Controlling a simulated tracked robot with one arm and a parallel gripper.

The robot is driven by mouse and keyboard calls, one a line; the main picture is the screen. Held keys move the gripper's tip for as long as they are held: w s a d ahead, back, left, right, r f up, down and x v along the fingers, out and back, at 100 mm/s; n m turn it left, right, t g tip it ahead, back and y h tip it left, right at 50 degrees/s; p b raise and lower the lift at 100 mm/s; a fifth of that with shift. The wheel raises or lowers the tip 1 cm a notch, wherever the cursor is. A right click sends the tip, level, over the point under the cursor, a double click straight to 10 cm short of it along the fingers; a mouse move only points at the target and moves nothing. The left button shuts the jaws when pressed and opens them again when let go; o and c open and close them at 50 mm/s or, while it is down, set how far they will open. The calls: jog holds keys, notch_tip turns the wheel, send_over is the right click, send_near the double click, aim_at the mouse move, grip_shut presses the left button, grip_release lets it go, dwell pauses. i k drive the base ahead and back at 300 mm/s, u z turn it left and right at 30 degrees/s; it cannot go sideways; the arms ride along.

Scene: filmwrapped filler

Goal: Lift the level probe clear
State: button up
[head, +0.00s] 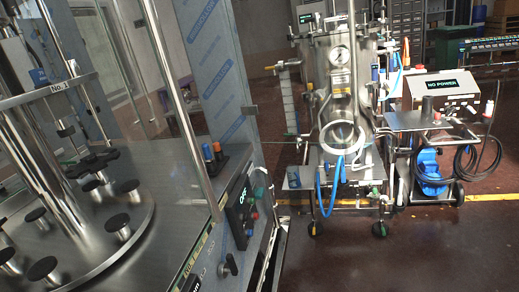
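My gripper is not in view. A steel vessel (343,90) with a round dial gauge (340,55) stands on a wheeled frame, right of centre and some way off. Fittings and thin upright parts stick up from its lid, but they are too small for me to tell which, if any, is the level probe. An upright orange-tipped part (406,52) shows at the vessel's right. Blue hoses (334,180) hang at the front of the frame.
A filler with a steel turntable (95,245) and a glass and blue-film-wrapped guard (212,65) fills the left. Its control panel (242,212) faces right. A "NO POWER" box (441,84) sits on a cart with a blue pump (430,170). Dark floor (430,250) is clear at front right.

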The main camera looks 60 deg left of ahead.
aim_at(209, 158)
jog(key=z, duration=0.25)
jog(key=i, duration=2.85)
jog(key=u, duration=3.45)
jog(key=i, duration=1.05)
jog(key=z, duration=0.1)
